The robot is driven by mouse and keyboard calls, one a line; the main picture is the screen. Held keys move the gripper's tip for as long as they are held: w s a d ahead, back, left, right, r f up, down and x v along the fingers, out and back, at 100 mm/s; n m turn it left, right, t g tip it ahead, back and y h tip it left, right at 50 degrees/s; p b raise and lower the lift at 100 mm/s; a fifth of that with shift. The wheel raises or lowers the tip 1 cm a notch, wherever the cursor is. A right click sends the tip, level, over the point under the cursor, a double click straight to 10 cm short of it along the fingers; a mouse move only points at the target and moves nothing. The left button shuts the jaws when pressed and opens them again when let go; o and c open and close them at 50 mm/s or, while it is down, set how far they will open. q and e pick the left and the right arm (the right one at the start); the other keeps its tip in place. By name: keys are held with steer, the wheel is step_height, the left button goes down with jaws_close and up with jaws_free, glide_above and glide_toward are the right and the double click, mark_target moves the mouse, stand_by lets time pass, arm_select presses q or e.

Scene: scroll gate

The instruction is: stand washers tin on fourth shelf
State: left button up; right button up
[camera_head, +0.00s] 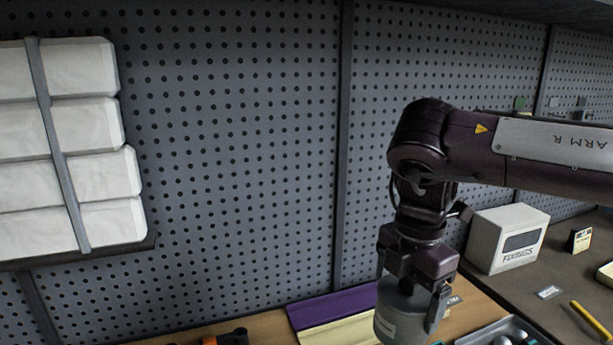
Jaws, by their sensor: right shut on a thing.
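My right gripper (412,290) comes in from the right and points down. It is shut on a grey cylindrical tin (400,318) with a pale label, near the bottom of the view. I cannot read the tin's label, and its lower end is close to the frame's bottom edge. The tin is in front of the wooden worktop; whether it touches anything below is unclear. My left gripper is not in view. No numbered row of shelves shows; one dark shelf (85,257) at the left holds a strapped stack of white packs (100,180).
A white box marked FIXINGS (507,238) stands on the dark bench at the right. A purple and cream cloth (335,308) lies left of the tin. A grey tray (497,332) and a yellow pencil-like stick (592,320) are at the lower right. Perforated panels (240,150) rise behind.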

steer(key=m, duration=0.3)
steer(key=w+m, duration=0.1)
steer(key=shift+d+f+m, duration=0.25)
steer(key=shift+d+m, duration=0.1)
steer(key=shift+m, duration=0.05)
steer(key=m, duration=0.4)
steer(key=w+d+m, duration=0.1)
steer(key=m, duration=0.1)
steer(key=shift+f+m, duration=0.35)
steer(key=shift+m, duration=0.05)
steer(key=m, duration=0.4)
steer(key=w+d+m, duration=0.1)
steer(key=m, duration=0.1)
steer(key=shift+f+m, duration=0.4)
steer(key=m, duration=0.3)
steer(key=w+d+m, duration=0.1)
steer(key=m, duration=0.1)
steer(key=shift+f, duration=0.3)
steer(key=shift+s, duration=0.1)
